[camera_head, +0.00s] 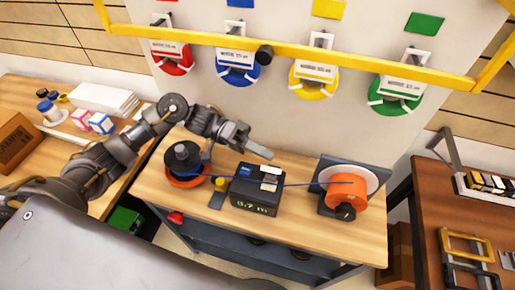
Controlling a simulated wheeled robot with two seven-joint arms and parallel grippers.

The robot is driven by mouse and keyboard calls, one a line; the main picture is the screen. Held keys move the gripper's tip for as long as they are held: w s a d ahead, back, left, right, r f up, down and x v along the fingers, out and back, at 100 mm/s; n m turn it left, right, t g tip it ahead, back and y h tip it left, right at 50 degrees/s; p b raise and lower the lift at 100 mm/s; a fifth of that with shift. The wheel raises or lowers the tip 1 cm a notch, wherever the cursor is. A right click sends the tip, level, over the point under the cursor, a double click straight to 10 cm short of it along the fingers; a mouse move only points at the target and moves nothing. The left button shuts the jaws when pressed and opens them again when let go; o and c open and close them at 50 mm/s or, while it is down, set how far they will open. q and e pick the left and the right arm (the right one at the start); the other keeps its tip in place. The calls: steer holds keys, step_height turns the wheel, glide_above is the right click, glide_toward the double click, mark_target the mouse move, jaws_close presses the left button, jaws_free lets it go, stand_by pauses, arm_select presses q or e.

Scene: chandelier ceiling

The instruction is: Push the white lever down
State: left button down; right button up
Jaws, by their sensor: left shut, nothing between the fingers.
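A black measuring box (254,196) with a lit green readout of about 0.7 m stands in the middle of the wooden workbench (295,230). On top of it are small pale parts; the white lever (270,170) seems to be the one at its back right, but its exact tilt is too small to tell. A blue cable (300,184) runs across the box. My left gripper (264,153) is shut and empty, with its tip just behind and above the white lever. I cannot tell whether they touch. My right gripper is not in view.
A black-topped spool (183,158) stands left of the box, and an orange reel (345,191) on a dark stand is at the right. A yellow rail (285,48) with coloured coils spans the panel behind.

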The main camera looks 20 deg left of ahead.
arm_select(q)
steer(key=shift+w+a+r, duration=0.1)
steer(key=shift+w+a, duration=0.05)
steer(key=shift+a, duration=0.35)
steer(key=v, duration=0.9)
steer(key=shift+s+a, duration=0.1)
steer(key=shift+s, duration=0.1)
